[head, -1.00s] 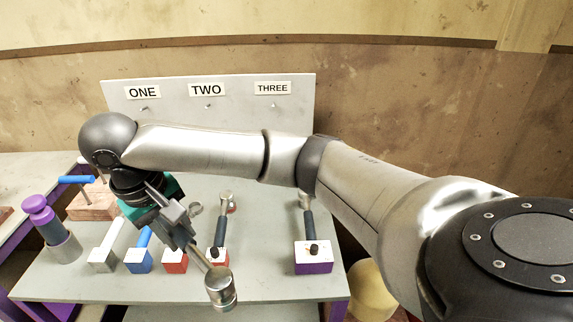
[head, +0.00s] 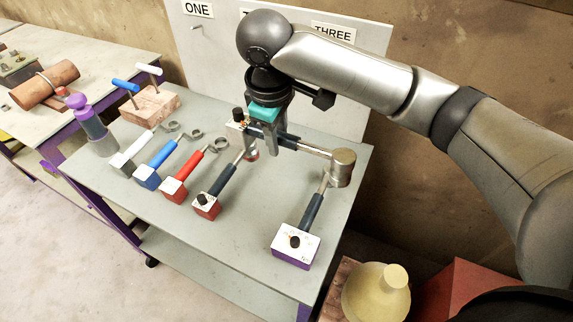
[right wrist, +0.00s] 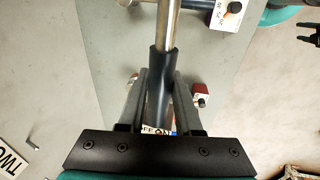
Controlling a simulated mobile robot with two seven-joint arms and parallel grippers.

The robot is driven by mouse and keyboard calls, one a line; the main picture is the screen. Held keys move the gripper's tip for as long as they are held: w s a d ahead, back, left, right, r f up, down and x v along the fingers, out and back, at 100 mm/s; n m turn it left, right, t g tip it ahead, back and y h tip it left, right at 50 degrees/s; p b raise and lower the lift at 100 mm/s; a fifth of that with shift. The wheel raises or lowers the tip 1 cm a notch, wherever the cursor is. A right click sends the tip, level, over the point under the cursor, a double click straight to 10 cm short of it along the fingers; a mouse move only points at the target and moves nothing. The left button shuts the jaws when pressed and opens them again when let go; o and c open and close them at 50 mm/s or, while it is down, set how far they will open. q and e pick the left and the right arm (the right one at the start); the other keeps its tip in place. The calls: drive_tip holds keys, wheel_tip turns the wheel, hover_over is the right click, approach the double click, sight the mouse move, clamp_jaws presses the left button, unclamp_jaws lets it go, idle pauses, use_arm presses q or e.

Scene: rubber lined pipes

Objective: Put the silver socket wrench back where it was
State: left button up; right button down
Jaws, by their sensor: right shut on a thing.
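My right gripper (head: 272,146) is shut on the dark handle of a silver socket wrench (head: 343,168) and holds it above the right part of the grey table. The wrench has a silver shaft and round silver head pointing right, and a block with a black knob at its left end. In the right wrist view its shaft (right wrist: 168,25) runs up from the handle between the fingers (right wrist: 161,95). Two similar tools lie on the table: one with a red-and-white block (head: 207,204), one with a purple-and-white block (head: 298,247). My left gripper is not in view.
White (head: 122,165), blue (head: 148,174) and red (head: 175,188) ring-ended tools lie in a row on the grey table (head: 250,240). A board (head: 190,62) with labels ONE and THREE stands behind. The label between them is mostly hidden by my arm. Bare tabletop lies between the two similar tools.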

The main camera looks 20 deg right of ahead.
sight(252, 132)
drive_tip(key=n, duration=0.1)
drive_tip(key=a+n, duration=0.1)
drive_tip(key=n, duration=0.1)
drive_tip(key=shift+w+a+r, duration=0.1)
drive_tip(key=shift+w, duration=0.1)
drive_tip(key=n, duration=0.1)
drive_tip(key=n+y, duration=0.1)
drive_tip(key=n, duration=0.1)
drive_tip(key=a+n+p, duration=0.1)
drive_tip(key=n, duration=0.1)
drive_tip(key=shift+w, duration=0.3)
drive_tip(key=n, duration=0.4)
drive_tip(key=w+a+n+y+p, duration=0.1)
drive_tip(key=n, duration=0.1)
drive_tip(key=shift+a+r, duration=0.1)
drive_tip(key=shift+r, duration=0.05)
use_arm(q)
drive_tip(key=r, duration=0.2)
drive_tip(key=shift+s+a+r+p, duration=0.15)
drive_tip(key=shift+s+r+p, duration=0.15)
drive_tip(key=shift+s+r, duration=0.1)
use_arm(e)
drive_tip(key=n, duration=0.4)
drive_tip(key=shift+w+a+y, duration=0.2)
drive_tip(key=shift+a+y, duration=0.15)
drive_tip(key=shift+y, duration=0.05)
